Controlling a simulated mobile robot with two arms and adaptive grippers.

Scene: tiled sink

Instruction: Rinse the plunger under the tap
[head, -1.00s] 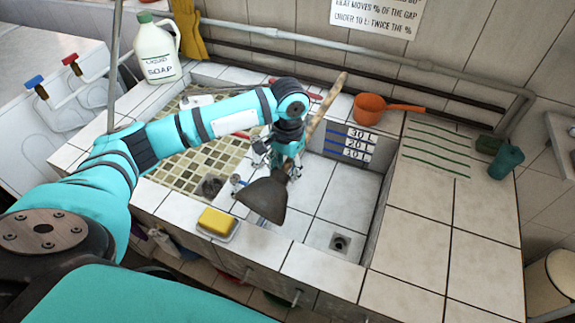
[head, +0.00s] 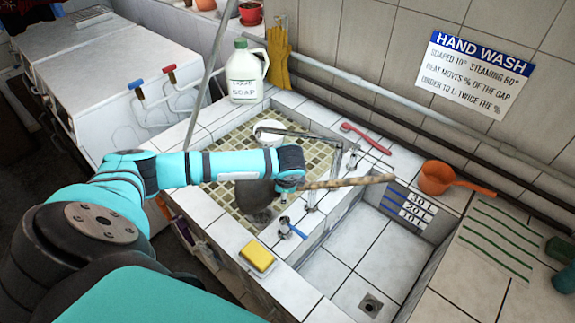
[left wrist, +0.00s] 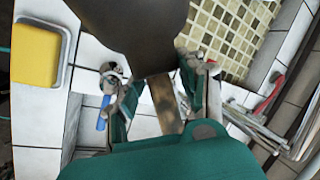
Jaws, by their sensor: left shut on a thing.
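The plunger has a dark cup (head: 255,198) and a wooden handle (head: 345,182). It lies nearly level in the head view, cup over the mosaic-tiled left basin (head: 228,165), handle pointing right past the divider. My left gripper (left wrist: 160,85) is shut on the handle close to the cup (left wrist: 130,30); in the head view the wrist mostly hides its fingers. The metal tap (head: 305,134) stands at the divider, its spout reaching left over the basin beyond the plunger. A blue-handled valve (head: 290,228) sits nearer me. I cannot see water running. My right gripper is not in view.
A yellow sponge (head: 258,256) sits in a dish on the front rim. A soap jug (head: 244,75), yellow gloves (head: 280,55), red brush (head: 365,138) and orange dipper (head: 445,180) line the back. The right basin (head: 345,260) has a bare floor with a drain.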

